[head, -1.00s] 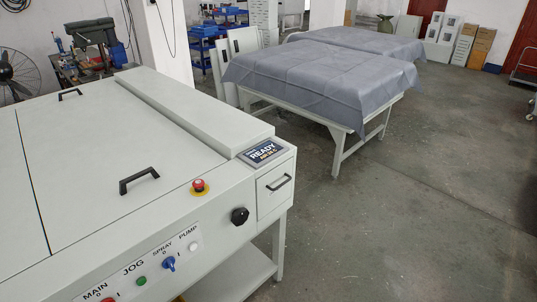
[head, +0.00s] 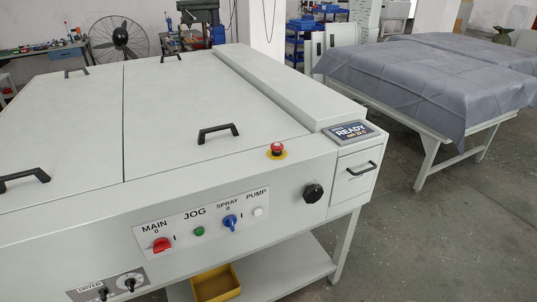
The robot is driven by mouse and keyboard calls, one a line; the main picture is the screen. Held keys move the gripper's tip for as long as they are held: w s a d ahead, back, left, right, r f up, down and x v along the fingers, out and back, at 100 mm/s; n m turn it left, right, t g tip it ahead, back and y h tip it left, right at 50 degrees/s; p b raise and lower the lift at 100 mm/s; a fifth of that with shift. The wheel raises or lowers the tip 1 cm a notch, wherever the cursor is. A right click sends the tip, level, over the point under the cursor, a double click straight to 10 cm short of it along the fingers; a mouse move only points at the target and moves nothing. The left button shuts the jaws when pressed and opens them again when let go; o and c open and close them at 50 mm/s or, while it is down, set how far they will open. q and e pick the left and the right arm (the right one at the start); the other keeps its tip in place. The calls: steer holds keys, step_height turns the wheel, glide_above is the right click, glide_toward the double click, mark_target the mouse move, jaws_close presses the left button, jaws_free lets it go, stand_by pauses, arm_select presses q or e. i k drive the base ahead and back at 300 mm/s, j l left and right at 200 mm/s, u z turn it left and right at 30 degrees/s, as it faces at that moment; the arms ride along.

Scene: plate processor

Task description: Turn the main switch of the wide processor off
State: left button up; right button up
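The wide processor (head: 200,170) is a pale grey machine filling the left and middle of the head view. Its white control panel (head: 202,222) is on the front face. The main switch (head: 162,244) is a red rotary knob at the panel's left end, under the label MAIN with 0 and I marks. Its handle lies tilted, close to horizontal; I cannot tell for sure which mark it points at. The display (head: 351,132) reads READY. Neither of my grippers is in view.
Beside the main switch are a green JOG button (head: 199,231), a blue SPRAY knob (head: 230,222) and a white PUMP button (head: 258,211). A red emergency button (head: 277,149) and black knob (head: 313,193) sit right. A yellow bin (head: 216,283) is below. Floor at right is free.

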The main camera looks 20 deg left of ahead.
mark_target(162, 244)
steer(key=j+u, duration=0.1)
steer(key=u, duration=1.4)
steer(key=i+l, duration=0.05)
